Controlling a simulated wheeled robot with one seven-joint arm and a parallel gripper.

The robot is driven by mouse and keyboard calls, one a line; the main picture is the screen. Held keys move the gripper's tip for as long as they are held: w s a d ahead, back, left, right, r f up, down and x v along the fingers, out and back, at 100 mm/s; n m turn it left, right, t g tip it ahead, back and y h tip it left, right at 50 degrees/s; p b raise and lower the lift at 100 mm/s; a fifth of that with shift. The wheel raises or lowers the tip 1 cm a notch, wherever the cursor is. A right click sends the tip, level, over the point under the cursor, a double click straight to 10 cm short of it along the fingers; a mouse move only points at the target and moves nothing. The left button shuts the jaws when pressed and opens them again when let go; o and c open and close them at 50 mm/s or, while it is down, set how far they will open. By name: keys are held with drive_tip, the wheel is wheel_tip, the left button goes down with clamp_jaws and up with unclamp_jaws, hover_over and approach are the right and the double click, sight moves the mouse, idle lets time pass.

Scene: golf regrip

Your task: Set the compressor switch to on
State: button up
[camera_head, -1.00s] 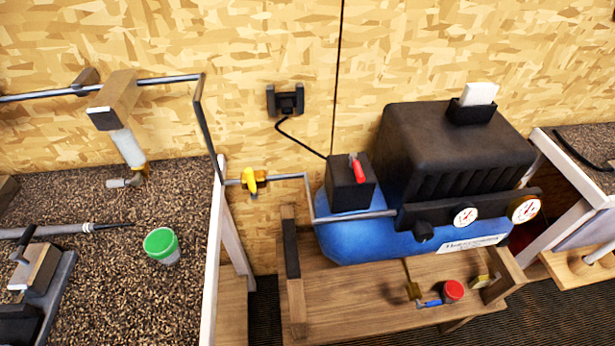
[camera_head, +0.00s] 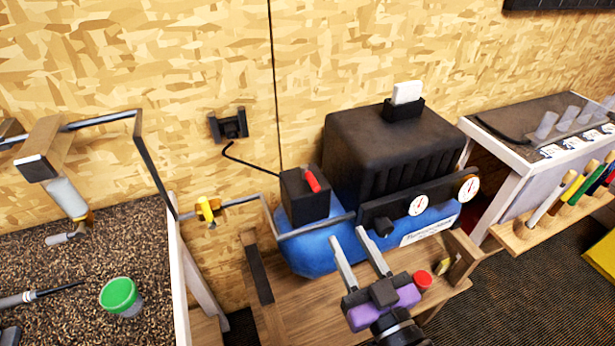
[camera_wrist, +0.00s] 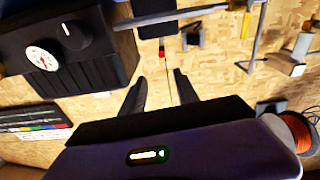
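The compressor (camera_head: 395,150) has a black housing over a blue tank and stands on a low wooden bench. Its switch is a red lever (camera_head: 312,181) on a black box (camera_head: 304,200) at the compressor's left end. In the wrist view the red lever (camera_wrist: 162,50) shows small, beyond the fingertips. My gripper (camera_head: 352,243) is in front of the tank, to the right of and below the switch box in the head view. Its two fingers are apart with nothing between them, and it does not touch the switch.
A metal pipe with a yellow valve (camera_head: 208,210) runs left of the switch box. Pressure gauges (camera_head: 418,204) and a black knob sit right of it. A red-capped part (camera_head: 422,280) is beside my gripper. A workbench with a green-lidded cup (camera_head: 119,296) stands left.

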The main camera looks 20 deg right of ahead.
drive_tip(key=n, duration=0.2)
approach(309, 177)
drive_tip(key=w, duration=0.3)
drive_tip(key=shift+w+d+r+g+y, duration=0.15)
drive_tip(key=shift+d+r+g+y, duration=0.15)
drive_tip(key=shift+d+r+g, duration=0.1)
drive_tip(key=shift+w+f, duration=0.25)
drive_tip(key=w+p, duration=0.1)
drive_tip(key=w, duration=0.6)
drive_tip(key=shift+w, duration=0.3)
clamp_jaws()
drive_tip(key=shift+f, duration=0.1)
